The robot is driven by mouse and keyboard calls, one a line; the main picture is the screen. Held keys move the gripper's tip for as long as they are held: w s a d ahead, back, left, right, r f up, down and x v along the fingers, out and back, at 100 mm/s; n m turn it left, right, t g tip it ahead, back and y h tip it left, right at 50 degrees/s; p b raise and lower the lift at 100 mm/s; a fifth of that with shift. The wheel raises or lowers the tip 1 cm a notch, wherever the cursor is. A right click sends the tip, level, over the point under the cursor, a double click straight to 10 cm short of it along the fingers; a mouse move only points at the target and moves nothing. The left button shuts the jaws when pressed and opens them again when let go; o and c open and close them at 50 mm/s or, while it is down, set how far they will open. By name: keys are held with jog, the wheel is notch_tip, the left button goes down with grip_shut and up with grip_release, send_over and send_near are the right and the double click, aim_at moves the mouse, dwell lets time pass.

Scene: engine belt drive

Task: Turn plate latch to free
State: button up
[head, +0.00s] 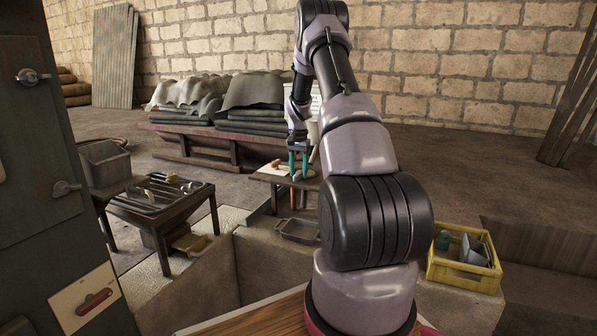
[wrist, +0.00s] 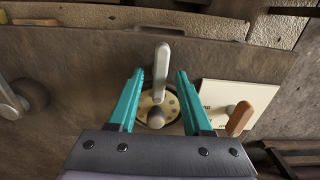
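In the wrist view a pale grey latch lever (wrist: 161,72) stands on a round brass disc with holes (wrist: 171,105), pointing up in the picture. A rounded grey knob (wrist: 156,118) sits at its lower end. My gripper (wrist: 160,74) is open, with one teal finger on each side of the lever and a visible gap on both sides. Whether the fingertips are level with the lever in depth, I cannot tell. In the head view my gripper (head: 298,153) points down over a small wooden table; the latch is too small to make out there.
Right of the disc is a white card (wrist: 233,98) with a knob and an orange-brown handle (wrist: 240,118). A grey knob with a lever (wrist: 22,97) is at left. The head view shows a yellow crate (head: 464,258) at right and a dark slatted table (head: 155,198) at left.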

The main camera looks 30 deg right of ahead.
grip_shut()
jog(key=shift+m, duration=0.4)
jog(key=m, duration=0.3)
jog(key=shift+m, duration=0.4)
jog(key=m, duration=1.3)
jog(key=shift+m, duration=0.3)
